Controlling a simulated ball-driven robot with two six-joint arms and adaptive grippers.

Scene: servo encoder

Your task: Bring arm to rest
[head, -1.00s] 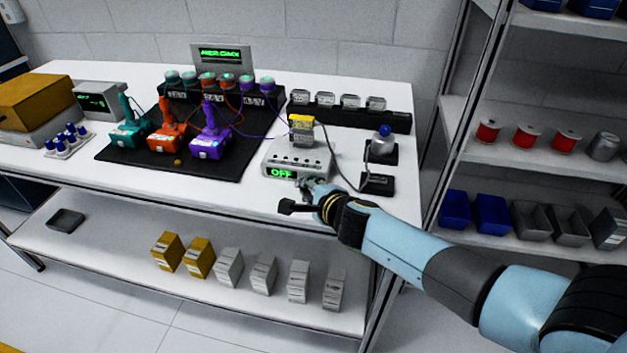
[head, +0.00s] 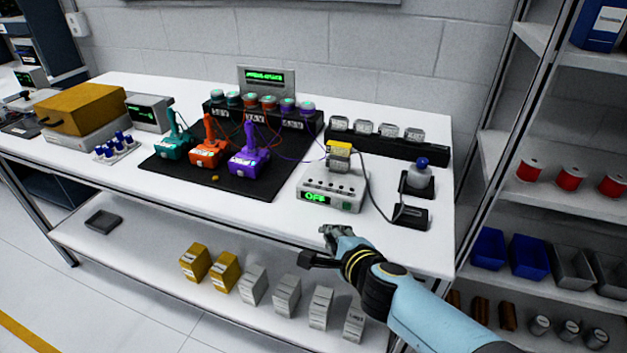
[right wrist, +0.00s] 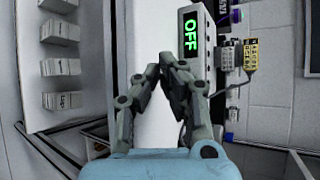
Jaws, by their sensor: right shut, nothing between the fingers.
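My right arm (head: 430,315) reaches in from the lower right in the head view. Its gripper (head: 328,232) is at the front edge of the white workbench (head: 240,215), just in front of a grey control box (head: 332,188) whose green display reads OFF. The gripper is shut and empty, apart from the box. In the right wrist view the fingertips (right wrist: 168,66) meet over a white surface, and the box (right wrist: 192,55) shows to their right. My left gripper is not in view.
Teal, orange and purple tools (head: 208,150) stand on a black mat (head: 180,172). A blue-topped bottle (head: 418,176) is right of the box. Small cartons (head: 287,296) stand on the lower shelf. A rack with blue bins (head: 530,256) is at the right.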

